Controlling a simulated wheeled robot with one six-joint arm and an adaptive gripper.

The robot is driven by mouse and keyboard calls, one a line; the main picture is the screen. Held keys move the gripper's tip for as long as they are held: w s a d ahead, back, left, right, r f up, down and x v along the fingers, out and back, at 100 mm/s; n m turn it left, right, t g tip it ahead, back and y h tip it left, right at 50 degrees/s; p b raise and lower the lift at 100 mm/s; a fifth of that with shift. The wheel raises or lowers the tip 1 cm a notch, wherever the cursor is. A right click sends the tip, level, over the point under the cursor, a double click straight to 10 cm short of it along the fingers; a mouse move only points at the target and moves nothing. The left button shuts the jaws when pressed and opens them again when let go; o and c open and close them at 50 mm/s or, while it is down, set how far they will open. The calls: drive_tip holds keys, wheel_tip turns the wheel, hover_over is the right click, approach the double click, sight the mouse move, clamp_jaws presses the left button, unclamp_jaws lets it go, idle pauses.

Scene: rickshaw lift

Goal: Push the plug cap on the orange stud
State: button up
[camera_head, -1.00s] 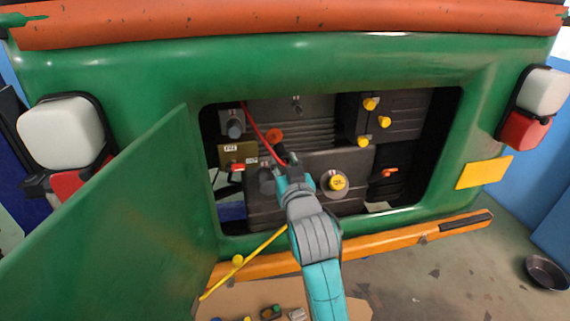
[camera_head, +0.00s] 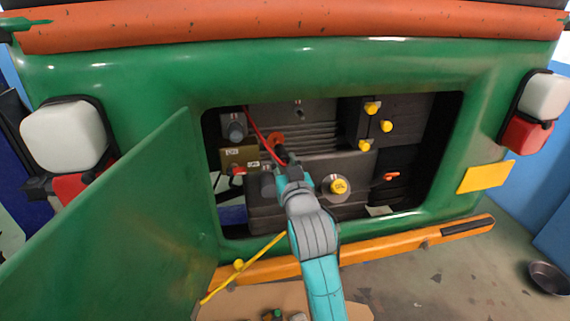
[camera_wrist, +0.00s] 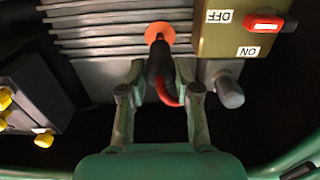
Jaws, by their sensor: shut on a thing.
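The orange stud (camera_head: 276,137) shows as an orange disc on the dark ribbed housing inside the open bay; it also shows at the top of the wrist view (camera_wrist: 160,32). The black plug cap (camera_wrist: 159,62), with a red cable (camera_wrist: 166,93) attached, is between the fingers of my gripper (camera_wrist: 160,80). In the head view my gripper (camera_head: 284,165) is shut on the cap (camera_head: 282,152), just below the stud. The cap's tip overlaps the disc's middle in the wrist view. Whether it touches or sits on the stud cannot be told.
A brass switch box (camera_wrist: 232,30) with a red lever and ON/OFF labels is close beside the stud. A grey knob (camera_wrist: 229,92) is below it. Yellow caps (camera_head: 372,107) and a yellow oil cap (camera_head: 339,186) are to the right. The open green door (camera_head: 120,215) is at left.

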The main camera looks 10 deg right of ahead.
sight(281, 154)
drive_tip(key=shift+w, duration=1.95)
idle(2.5)
drive_tip(key=o, duration=1.2)
drive_tip(key=shift+c, duration=0.9)
drive_tip(key=shift+s, duration=4)
drive_tip(key=shift+s, duration=0.1)
drive_tip(key=s, duration=1)
drive_tip(key=shift+s, duration=0.4)
